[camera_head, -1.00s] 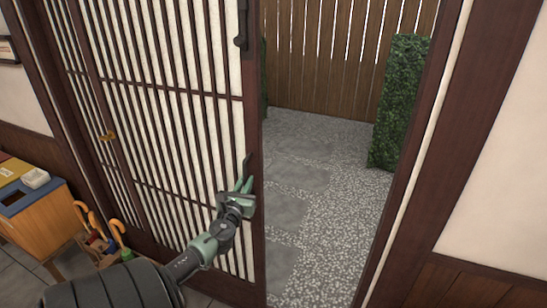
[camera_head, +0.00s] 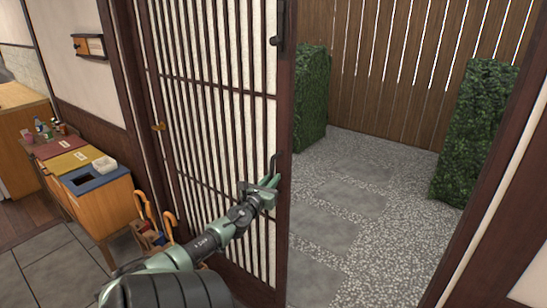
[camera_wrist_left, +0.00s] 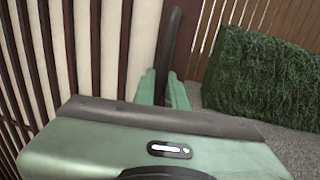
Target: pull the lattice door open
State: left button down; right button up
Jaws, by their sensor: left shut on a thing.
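The lattice door (camera_head: 210,130) has dark slats over white panels and stands to the left of an open doorway. A dark upright handle (camera_head: 275,163) is on its right edge stile. My left gripper (camera_head: 274,181) is at that handle, shut on it. In the left wrist view the green fingers (camera_wrist_left: 163,88) sit at the two sides of the dark handle bar (camera_wrist_left: 170,40), with the slats to the left. The fingers hide the lower part of the handle. My right gripper is in neither view.
Through the doorway lie grey stepping stones (camera_head: 345,195) in gravel, hedges (camera_head: 312,100) and a wooden fence (camera_head: 400,75). At the left stand a wooden cabinet (camera_head: 105,205) with coloured tops and a stand with cane handles (camera_head: 168,215). The dark right door post (camera_head: 490,200) borders the opening.

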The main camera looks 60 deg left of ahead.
pick_arm(q)
jog(key=c, duration=1.5)
grip_release()
jog(key=shift+o, duration=0.2)
jog(key=v, duration=0.8)
jog(key=s+d+f+n+g+h, duration=0.1)
jog(key=s+d+f+n+g, duration=0.3)
jog(key=f, duration=0.8)
jog(key=s+d+f+n+g+h, duration=0.1)
jog(key=s+d+f+n+h, duration=0.25)
jog(key=f, duration=0.95)
jog(key=s+d+f+n+g+y, duration=0.1)
jog(key=s+d+f+n+g, duration=0.4)
jog(key=f, duration=0.7)
jog(key=s+d+f+n+g+h, duration=0.1)
jog(key=s+d+f+n+h, duration=0.1)
jog(key=s+d+f+n, duration=0.2)
jog(key=s+d+f+n+g+h, duration=0.1)
jog(key=s+d+f+n+h, duration=0.2)
jog(key=d+f, duration=0.7)
jog(key=s+d+f+n+g+h, duration=0.1)
jog(key=s+d+f+n, duration=0.5)
jog(key=d, duration=1.3)
jog(key=s+f+h, duration=0.1)
jog(key=s, duration=0.3)
jog(key=shift+f+n, duration=0.25)
jog(key=shift+n, duration=0.1)
